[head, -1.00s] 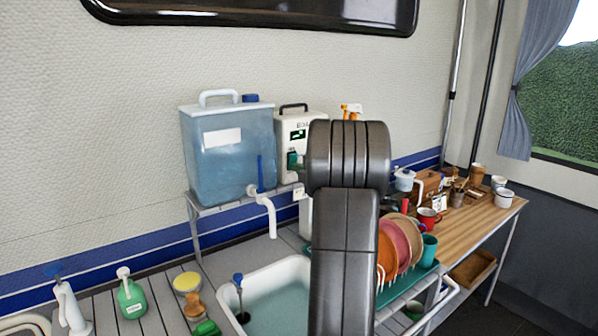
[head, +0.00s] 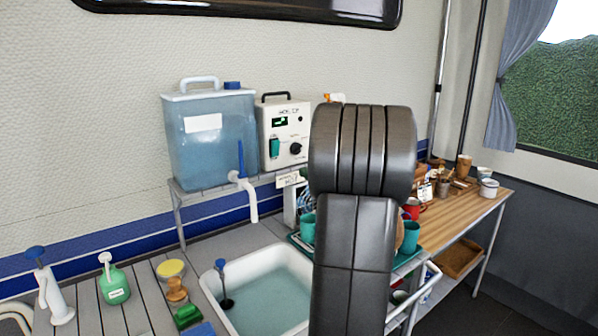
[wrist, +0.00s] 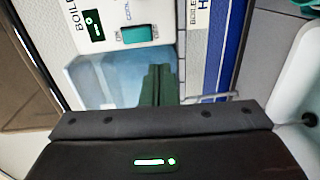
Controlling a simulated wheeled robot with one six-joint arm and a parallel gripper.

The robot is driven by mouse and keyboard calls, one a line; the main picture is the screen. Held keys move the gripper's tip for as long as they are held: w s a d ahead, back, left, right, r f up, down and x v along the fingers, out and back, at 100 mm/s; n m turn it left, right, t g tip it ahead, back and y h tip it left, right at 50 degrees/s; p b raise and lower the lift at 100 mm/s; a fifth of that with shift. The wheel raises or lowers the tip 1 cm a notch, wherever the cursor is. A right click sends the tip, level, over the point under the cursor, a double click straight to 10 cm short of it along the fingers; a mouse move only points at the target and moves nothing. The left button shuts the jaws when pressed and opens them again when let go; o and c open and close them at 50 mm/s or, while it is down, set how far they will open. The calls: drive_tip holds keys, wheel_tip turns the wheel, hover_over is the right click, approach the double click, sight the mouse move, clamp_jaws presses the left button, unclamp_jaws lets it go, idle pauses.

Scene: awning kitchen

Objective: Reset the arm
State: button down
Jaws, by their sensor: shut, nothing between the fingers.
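My arm (head: 358,200) rises through the middle of the head view, folded at a thick dark joint. My gripper is hidden in that view. In the wrist view my gripper's dark green fingers (wrist: 158,84) are together and empty, past the dark gripper body (wrist: 160,150). The white boiler box (wrist: 125,25) with its teal switch and the pale blue water tank (wrist: 95,80) appear beyond the fingers. I see no contact with them.
The water tank (head: 210,135) and boiler box (head: 284,132) stand on a shelf behind the sink (head: 265,290). Green, yellow and brown cleaning items (head: 115,280) stand at left. My arm hides much of the dish rack; a wooden counter (head: 465,215) holds mugs and jars.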

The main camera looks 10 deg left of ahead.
drive_tip(key=shift+s+d, duration=0.25)
